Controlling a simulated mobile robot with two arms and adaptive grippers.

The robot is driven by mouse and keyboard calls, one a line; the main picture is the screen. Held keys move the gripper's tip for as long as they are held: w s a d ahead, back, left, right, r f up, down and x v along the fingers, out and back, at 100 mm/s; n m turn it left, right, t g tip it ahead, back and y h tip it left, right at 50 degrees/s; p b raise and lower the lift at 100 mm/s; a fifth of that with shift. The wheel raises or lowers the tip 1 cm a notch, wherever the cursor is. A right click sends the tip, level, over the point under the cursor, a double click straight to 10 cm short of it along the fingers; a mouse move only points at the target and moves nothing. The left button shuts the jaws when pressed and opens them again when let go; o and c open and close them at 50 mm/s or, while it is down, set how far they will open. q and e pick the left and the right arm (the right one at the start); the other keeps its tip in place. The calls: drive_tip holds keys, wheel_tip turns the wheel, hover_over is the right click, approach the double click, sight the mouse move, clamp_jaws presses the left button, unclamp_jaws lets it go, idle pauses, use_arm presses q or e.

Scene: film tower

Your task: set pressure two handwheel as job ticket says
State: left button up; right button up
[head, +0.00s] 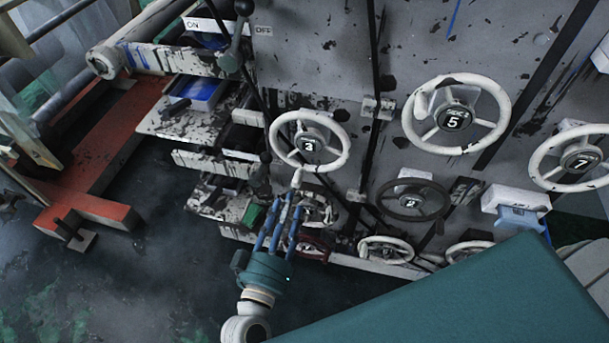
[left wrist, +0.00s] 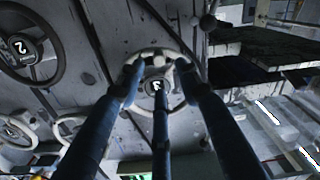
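A dark handwheel labelled 2 (head: 438,202) is on the grey panel in the head view. It also shows at the upper left of the left wrist view (left wrist: 55,65). A white handwheel (head: 342,155) with a hard-to-read number plate is up and left of it. My left gripper (head: 283,208) has its blue fingers apart and empty, just below this white wheel in the head view. In the left wrist view the fingertips overlap a white wheel's rim (left wrist: 155,52); I cannot tell whether they touch it. My right gripper is not in view. I see no readable job ticket.
White handwheels labelled 5 (head: 410,120) and 7 (head: 537,165) are to the right, and more wheels (head: 385,240) sit low on the panel. A lever (head: 231,60) and paint-stained shelves (head: 180,122) stand left.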

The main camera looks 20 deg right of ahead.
sight(296, 181)
use_arm(q)
drive_tip(key=x, duration=0.3)
drive_tip(key=shift+w+d+r, duration=0.1)
drive_tip(key=shift+w+d, duration=0.1)
drive_tip(key=shift+w, duration=0.15)
drive_tip(key=x, duration=0.4)
drive_tip(key=shift+s, duration=0.1)
drive_tip(key=shift+w+d, duration=0.3)
drive_tip(key=shift+w, duration=0.1)
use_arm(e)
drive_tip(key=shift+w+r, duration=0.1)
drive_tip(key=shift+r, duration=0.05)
use_arm(q)
clamp_jaws()
